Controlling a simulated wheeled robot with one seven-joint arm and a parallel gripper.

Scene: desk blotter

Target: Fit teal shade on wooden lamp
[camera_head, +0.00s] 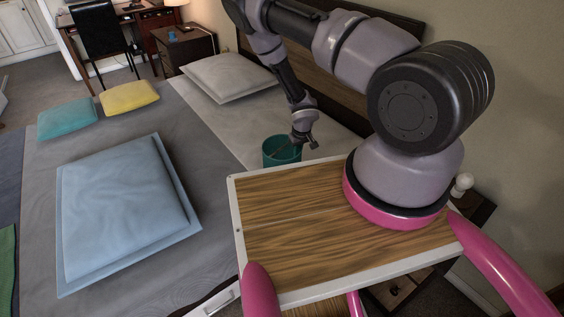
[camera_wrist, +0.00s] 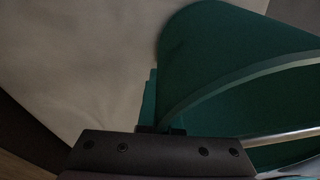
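The teal shade (camera_head: 282,152) is an open-topped cylinder at the middle of the head view, above or on the bed near the tray on my body. The near tray edge hides its lower part. My gripper (camera_head: 301,141) is at its right rim. In the wrist view the teal shade (camera_wrist: 225,65) fills the right side, and my fingertips (camera_wrist: 160,130) are close together on the edge of its wall, seemingly pinching it. A small white bulb-like thing (camera_head: 462,183) shows at the right; it may belong to the wooden lamp, but no wooden base is visible.
My wooden tray lies in front. The bed (camera_head: 100,240) holds blue (camera_head: 120,205), teal (camera_head: 67,118), yellow (camera_head: 129,96) and white (camera_head: 228,76) pillows. A dark nightstand (camera_head: 400,291) is partly hidden at the right. Another nightstand (camera_head: 185,47) stands at the back.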

